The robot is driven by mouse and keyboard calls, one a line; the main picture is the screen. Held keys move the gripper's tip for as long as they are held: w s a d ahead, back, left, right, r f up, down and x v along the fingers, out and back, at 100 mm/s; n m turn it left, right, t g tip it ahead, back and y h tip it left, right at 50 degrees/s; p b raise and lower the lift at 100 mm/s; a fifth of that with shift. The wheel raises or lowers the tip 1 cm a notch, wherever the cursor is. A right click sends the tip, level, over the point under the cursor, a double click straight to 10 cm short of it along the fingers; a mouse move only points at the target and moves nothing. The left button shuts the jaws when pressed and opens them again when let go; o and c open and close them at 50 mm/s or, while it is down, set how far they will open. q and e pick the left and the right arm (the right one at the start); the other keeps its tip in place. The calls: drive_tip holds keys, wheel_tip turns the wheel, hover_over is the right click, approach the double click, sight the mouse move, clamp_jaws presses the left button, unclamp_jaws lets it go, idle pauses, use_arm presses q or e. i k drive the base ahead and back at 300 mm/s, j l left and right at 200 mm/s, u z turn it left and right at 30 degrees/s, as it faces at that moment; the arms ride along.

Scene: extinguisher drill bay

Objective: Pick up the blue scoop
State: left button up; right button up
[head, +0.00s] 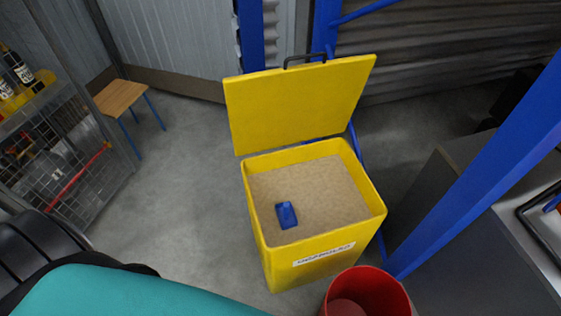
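The blue scoop (286,215) lies on the sand (320,190) inside the open yellow bin (312,270), toward the bin's front left. It looks small and dark blue; whether part of it is sunk in the sand I cannot tell. The bin's yellow lid (298,105) stands raised at the back, with a black handle on its top edge. Neither of my grippers shows in the head view.
A red bucket (368,292) stands close in front of the bin. A blue post (480,180) slants past on the right, by a grey cabinet (420,200). A small wooden stool (120,98) and a wire-mesh cage (70,165) are left. Floor between is clear.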

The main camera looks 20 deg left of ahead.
sight(286, 211)
drive_tip(key=u, duration=0.7)
drive_tip(key=j+z, duration=0.1)
drive_tip(key=z, duration=0.3)
drive_tip(key=j+z, duration=0.15)
drive_tip(key=z, duration=0.3)
drive_tip(key=j+z, duration=0.45)
drive_tip(key=j, duration=0.4)
drive_tip(key=k+j+z, duration=0.1)
drive_tip(key=j+z, duration=0.3)
drive_tip(key=j, duration=0.45)
